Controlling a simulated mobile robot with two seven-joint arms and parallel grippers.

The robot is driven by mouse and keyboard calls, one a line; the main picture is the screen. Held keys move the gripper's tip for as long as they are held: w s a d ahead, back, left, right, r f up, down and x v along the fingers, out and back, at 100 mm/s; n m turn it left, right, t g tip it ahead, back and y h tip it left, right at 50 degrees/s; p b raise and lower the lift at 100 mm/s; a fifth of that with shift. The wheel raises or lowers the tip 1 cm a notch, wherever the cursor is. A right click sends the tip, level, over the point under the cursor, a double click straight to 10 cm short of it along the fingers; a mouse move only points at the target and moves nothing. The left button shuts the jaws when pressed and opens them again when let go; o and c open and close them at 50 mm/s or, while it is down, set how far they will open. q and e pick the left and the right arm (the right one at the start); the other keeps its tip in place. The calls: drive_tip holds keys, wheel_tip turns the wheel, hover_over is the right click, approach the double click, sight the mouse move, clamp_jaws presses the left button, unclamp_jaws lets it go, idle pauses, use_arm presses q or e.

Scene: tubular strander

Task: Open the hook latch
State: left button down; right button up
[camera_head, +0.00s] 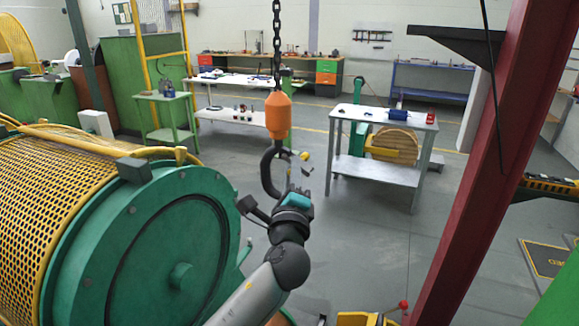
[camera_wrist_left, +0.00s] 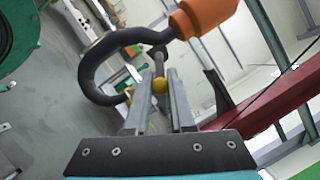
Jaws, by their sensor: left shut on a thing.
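The dark crane hook (camera_head: 268,172) hangs below an orange block (camera_head: 278,115) on a chain. In the left wrist view the hook (camera_wrist_left: 92,75) curves round to the left, below the orange block (camera_wrist_left: 205,12). The hook latch (camera_wrist_left: 158,62) is a short grey bar at the hook's mouth, with a yellow knob (camera_wrist_left: 159,86) at its near end. My left gripper (camera_wrist_left: 160,88) has its fingers on either side of this knob, shut on it. In the head view the left gripper (camera_head: 291,185) is just right of the hook's lower bend; its fingertips are hard to make out. My right gripper does not show.
A large green strander drum (camera_head: 165,245) with yellow mesh stands close on the left. A red column (camera_head: 480,150) rises on the right. A grey table (camera_head: 365,175) with small items stands behind the hook. The floor between drum and column is mostly open.

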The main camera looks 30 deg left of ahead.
use_arm(q)
drive_tip(key=shift+d+r+n+g+p, duration=0.1)
drive_tip(key=shift+r+n+g+p, duration=0.15)
drive_tip(key=shift+n+p, duration=0.4)
drive_tip(key=shift+d+r+n+g+p, duration=0.15)
drive_tip(key=shift+n+g+p, duration=0.25)
drive_tip(key=shift+n, duration=0.4)
drive_tip(key=shift+a+r+n+g+p, duration=0.1)
drive_tip(key=shift+r+n+g+p, duration=0.15)
drive_tip(key=shift+n+p, duration=0.4)
drive_tip(key=c, duration=0.8)
unclamp_jaws()
drive_tip(key=shift+o, duration=0.2)
drive_tip(key=shift+s+d+f, duration=0.1)
drive_tip(key=b+v, duration=0.3)
drive_tip(key=v, duration=1.2)
drive_tip(key=shift+d, duration=0.1)
